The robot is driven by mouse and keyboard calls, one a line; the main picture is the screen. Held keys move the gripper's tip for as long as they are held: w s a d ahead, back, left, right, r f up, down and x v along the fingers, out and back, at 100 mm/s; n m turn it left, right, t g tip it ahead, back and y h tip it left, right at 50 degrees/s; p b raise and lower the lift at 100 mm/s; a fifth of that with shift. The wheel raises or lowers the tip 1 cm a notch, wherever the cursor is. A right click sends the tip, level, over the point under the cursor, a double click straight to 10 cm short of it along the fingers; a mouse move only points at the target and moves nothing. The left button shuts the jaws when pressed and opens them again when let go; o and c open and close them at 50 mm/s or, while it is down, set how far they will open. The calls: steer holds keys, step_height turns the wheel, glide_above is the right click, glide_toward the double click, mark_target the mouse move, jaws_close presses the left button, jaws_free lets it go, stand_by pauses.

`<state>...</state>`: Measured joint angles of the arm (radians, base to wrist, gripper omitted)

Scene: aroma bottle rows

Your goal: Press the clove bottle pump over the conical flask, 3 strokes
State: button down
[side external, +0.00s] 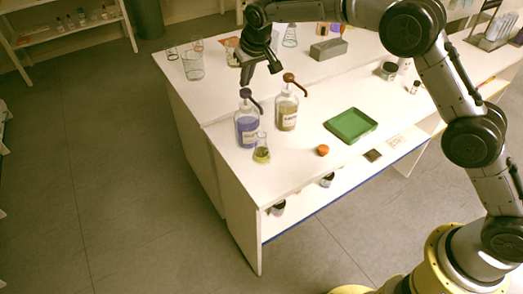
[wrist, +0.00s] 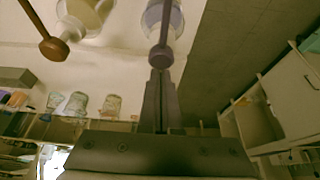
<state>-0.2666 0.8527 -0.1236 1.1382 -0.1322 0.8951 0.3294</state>
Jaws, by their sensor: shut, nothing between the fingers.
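A bottle of blue-violet liquid (side external: 247,130) with a dark pump (side external: 246,93) stands near the left edge of the white bench. A bottle of olive liquid (side external: 287,113) with a brown pump (side external: 289,78) stands beside it. Their labels are too small to read, so I cannot tell which is clove. The conical flask (side external: 261,152), with yellowish liquid low in it, stands in front of the blue-violet bottle. My gripper (side external: 245,82) is shut and empty above the dark pump. In the wrist view its fingertips (wrist: 160,75) line up with the dark pump head (wrist: 161,57); contact is unclear.
A green tray (side external: 351,125) and an orange object (side external: 323,150) lie to the right. A grey block (side external: 328,49) and glassware, including a beaker (side external: 193,66), stand at the back.

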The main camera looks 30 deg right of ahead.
mark_target(246, 90)
steer(key=shift+f, duration=0.15)
stand_by(0.5)
steer(key=shift+f, duration=1.35)
steer(key=shift+r, duration=1.55)
steer(key=shift+f, duration=1.6)
steer(key=shift+r, duration=1.6)
